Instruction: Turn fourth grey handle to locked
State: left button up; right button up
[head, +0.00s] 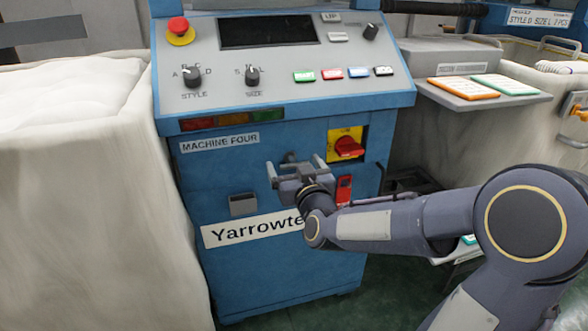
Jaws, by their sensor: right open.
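The blue cabinet labelled MACHINE FOUR (219,142) stands in the middle. My right gripper (293,162) is open in front of its front panel, below and left of a red rotary handle on a yellow plate. A small grey piece (290,156) shows between its fingers and looks like a grey handle on the panel. The gripper hides much of it, so its setting and any contact cannot be told. My left gripper is not in view.
The red rotary handle (348,147) sits right of the gripper, with a red part (344,190) below it. A grey box-like fitting (243,204) is lower left. The control panel (270,75) overhangs above. White cloth (80,190) fills the left side.

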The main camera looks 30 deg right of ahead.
jog(key=shift+w+d, duration=0.1)
jog(key=shift+w, duration=0.2)
jog(key=c, duration=0.9)
jog(key=shift+o, duration=0.2)
